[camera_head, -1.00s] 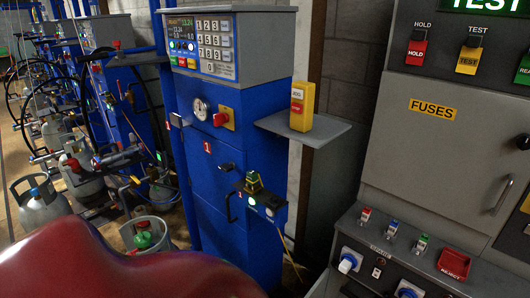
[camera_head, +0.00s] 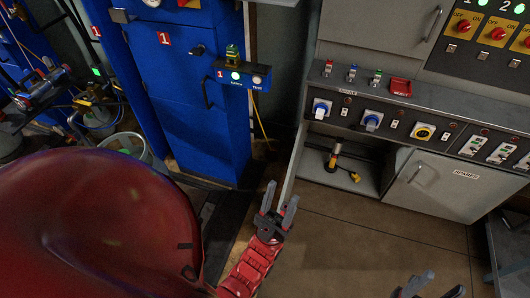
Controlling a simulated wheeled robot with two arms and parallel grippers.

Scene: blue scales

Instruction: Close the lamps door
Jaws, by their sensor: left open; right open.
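The grey cabinet at the right has an open lower left compartment (camera_head: 345,185). A light grey panel (camera_head: 294,160), seen nearly edge-on at the compartment's left side, looks like the lamps door standing open; no label shows on it. My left gripper (camera_head: 281,197) is open and empty at the near lower end of this panel. Whether it touches the panel I cannot tell. My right gripper (camera_head: 433,286) is open at the bottom edge, in front of the cabinet, and only its finger ends show.
A lamp-like object (camera_head: 335,155) and a small yellow item (camera_head: 354,177) are in the compartment. The door marked SPARES (camera_head: 438,185) is shut. A blue machine (camera_head: 190,100) stands left of the cabinet. Brown floor (camera_head: 350,235) in front is clear.

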